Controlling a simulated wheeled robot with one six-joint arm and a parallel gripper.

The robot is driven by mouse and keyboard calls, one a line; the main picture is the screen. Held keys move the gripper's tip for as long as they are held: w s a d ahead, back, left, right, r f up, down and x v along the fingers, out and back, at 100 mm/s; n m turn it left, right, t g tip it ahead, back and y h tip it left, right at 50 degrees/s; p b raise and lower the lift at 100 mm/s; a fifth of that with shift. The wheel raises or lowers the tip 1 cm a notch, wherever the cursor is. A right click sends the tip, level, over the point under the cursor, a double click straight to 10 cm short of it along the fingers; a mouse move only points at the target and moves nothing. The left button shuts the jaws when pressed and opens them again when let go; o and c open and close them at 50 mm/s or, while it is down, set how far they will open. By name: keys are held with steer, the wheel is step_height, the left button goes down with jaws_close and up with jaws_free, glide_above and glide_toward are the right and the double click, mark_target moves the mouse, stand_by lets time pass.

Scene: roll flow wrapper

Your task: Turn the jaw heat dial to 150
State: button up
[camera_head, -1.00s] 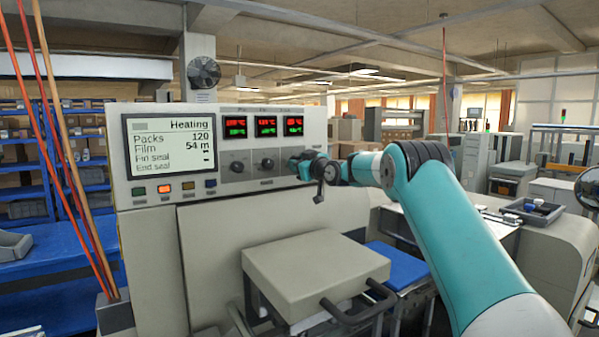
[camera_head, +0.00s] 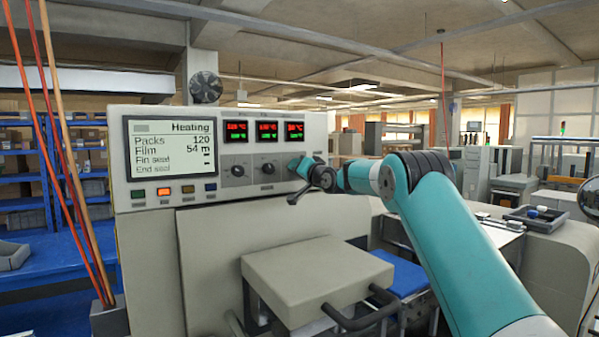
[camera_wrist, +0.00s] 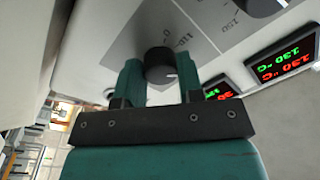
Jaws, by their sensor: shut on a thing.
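The jaw heat dial, a round black knob with a white mark, shows in the wrist view (camera_wrist: 158,58) on a grey scale plate. My gripper (camera_wrist: 160,76) has its two teal fingers on either side of this knob and is shut on it. In the head view my gripper (camera_head: 300,165) is at the right end of the panel's dial row and hides this dial. A red and green display (camera_head: 295,131) sits above it. The printed scale numbers beside the knob are only partly readable.
Two more black dials, the left one (camera_head: 238,171) and the middle one (camera_head: 267,168), sit left of my gripper under their own displays. A screen (camera_head: 171,160) reads Heating. A pale block with a black handle (camera_head: 318,280) stands out below the panel.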

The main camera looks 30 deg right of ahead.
steer(key=shift+r+m+g+h+p, duration=0.1)
steer(key=shift+m+h+p, duration=0.35)
steer(key=shift+m, duration=2.9)
steer(key=shift+r+m+g+h+p, duration=0.15)
steer(key=shift+m+p, duration=0.45)
steer(key=shift+m, duration=2.8)
steer(key=shift+f+m+g+h+p, duration=0.1)
steer(key=shift+m+h+p, duration=0.35)
steer(key=shift+m, duration=2.9)
steer(key=o, duration=0.9)
steer(key=shift+s, duration=0.1)
steer(key=s+b, duration=0.2)
steer(key=s, duration=0.3)
steer(key=s+b, duration=0.3)
steer(key=s, duration=0.3)
steer(key=s+b, duration=0.3)
steer(key=s, duration=0.3)
steer(key=shift+s+a, duration=0.15)
steer(key=shift+a, duration=0.25)
